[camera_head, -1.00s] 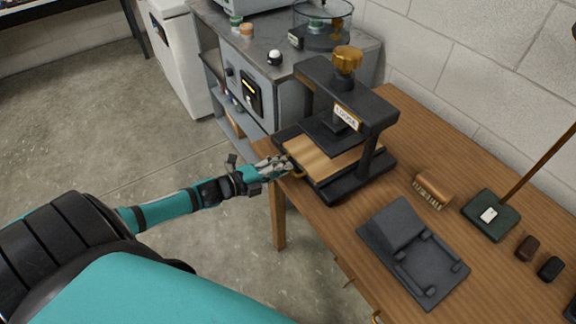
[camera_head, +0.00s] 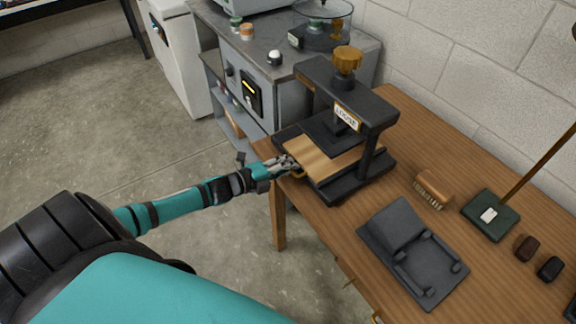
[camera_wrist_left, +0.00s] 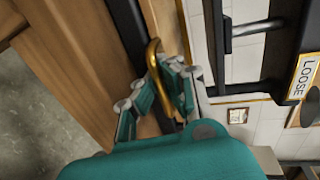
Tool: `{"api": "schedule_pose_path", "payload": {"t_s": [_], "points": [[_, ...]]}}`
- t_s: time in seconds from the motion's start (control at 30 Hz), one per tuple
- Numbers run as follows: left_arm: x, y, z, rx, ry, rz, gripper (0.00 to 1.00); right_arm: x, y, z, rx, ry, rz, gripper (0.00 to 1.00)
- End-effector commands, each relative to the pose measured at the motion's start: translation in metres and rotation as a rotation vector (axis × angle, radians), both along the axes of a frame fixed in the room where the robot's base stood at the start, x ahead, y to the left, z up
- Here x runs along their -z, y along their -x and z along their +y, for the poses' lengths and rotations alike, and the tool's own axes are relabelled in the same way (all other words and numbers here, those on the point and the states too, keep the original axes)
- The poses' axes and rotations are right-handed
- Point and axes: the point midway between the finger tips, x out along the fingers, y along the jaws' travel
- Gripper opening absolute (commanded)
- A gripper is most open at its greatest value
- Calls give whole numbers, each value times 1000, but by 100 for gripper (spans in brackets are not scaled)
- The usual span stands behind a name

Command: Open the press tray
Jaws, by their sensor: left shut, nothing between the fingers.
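The black press (camera_head: 375,120) stands on the wooden table, with a brass knob (camera_head: 347,60) on top and a label reading LOOSE (camera_head: 346,117). Its light wooden tray (camera_head: 335,158) lies between the posts, under the dark plate. A brass handle (camera_head: 300,175) is at the tray's front left; the handle (camera_wrist_left: 153,68) also shows in the left wrist view. My left gripper (camera_head: 293,164) is shut at this handle, its fingers (camera_wrist_left: 174,88) right beside the brass loop. Whether they touch it I cannot tell. My right gripper is out of view.
A dark grey stand (camera_head: 412,252), a brush (camera_head: 432,188) and a green base with a rod (camera_head: 490,215) are on the table right of the press. A grey cabinet (camera_head: 285,92) stands behind it. The floor at left is clear.

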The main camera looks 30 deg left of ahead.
Motion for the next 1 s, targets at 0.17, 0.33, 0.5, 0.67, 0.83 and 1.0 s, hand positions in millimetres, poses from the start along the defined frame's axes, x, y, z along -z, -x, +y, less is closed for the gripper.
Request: {"api": "schedule_pose_path", "payload": {"t_s": [0.17, 0.33, 0.5, 0.67, 0.83, 1.0], "points": [[1, 0, 0, 0, -1, 1, 0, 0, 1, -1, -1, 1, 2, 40], [0, 5, 2, -1, -2, 2, 0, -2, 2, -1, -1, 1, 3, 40], [-1, 29, 11, -1, -3, 6, 0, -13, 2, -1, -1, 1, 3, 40], [-2, 67, 27, -3, -1, 9, 0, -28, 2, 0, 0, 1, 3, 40], [-1, 109, 45, -3, -2, 9, 0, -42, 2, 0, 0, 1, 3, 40], [-1, 144, 60, -2, -2, 7, 0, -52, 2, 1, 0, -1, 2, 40]]}}
